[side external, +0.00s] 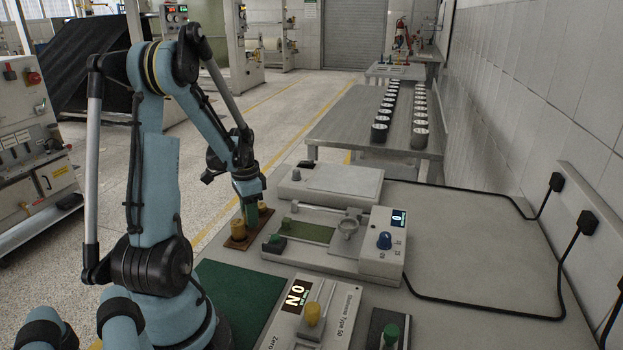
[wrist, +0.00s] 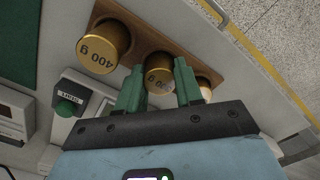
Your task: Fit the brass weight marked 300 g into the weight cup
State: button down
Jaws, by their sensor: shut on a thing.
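A brown wooden block (side external: 234,245) holds a row of brass weights left of the tester. My gripper (wrist: 159,67) is shut on the middle brass weight (wrist: 158,83), a green finger on each side. Only "0 g" of its mark shows; the rest is hidden. A third weight (wrist: 205,90) is mostly behind the right finger. In the side view my gripper (side external: 249,196) is over the block. The weight cup (side external: 348,226) is an empty-looking metal ring on the tester.
The tester (side external: 340,258) has a display and a blue knob (side external: 384,241). A second instrument (side external: 312,335) with a yellow piece on top stands in front, next to a green mat (side external: 240,300). Cables cross the otherwise clear right part of the table.

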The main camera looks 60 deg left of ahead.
jog(key=shift+r, duration=0.65)
notch_tip(320, 180, up, 3)
jog(key=shift+f, duration=0.2)
jog(key=w+d+r, duration=0.4)
jog(key=w+d, duration=0.1)
jog(key=d, duration=0.5)
jog(key=w+d+r, duration=0.4)
jog(key=w+d, duration=0.1)
jog(key=d, duration=0.4)
jog(key=w+d+r, duration=0.4)
jog(key=w+d, duration=0.1)
jog(key=d, duration=0.5)
jog(key=w+a+f, duration=0.1)
jog(key=a+f, duration=0.1)
jog(key=a, duration=0.1)
jog(key=a+f, duration=0.2)
jog(key=a, duration=0.2)
jog(key=w+a+f, duration=0.1)
jog(key=a+f, duration=0.1)
jog(key=a, duration=0.2)
jog(key=shift+w+a+f, duration=0.1)
jog(key=shift+w+f, duration=0.1)
jog(key=shift+w, duration=0.1)
jog(key=shift+f, duration=2.05)
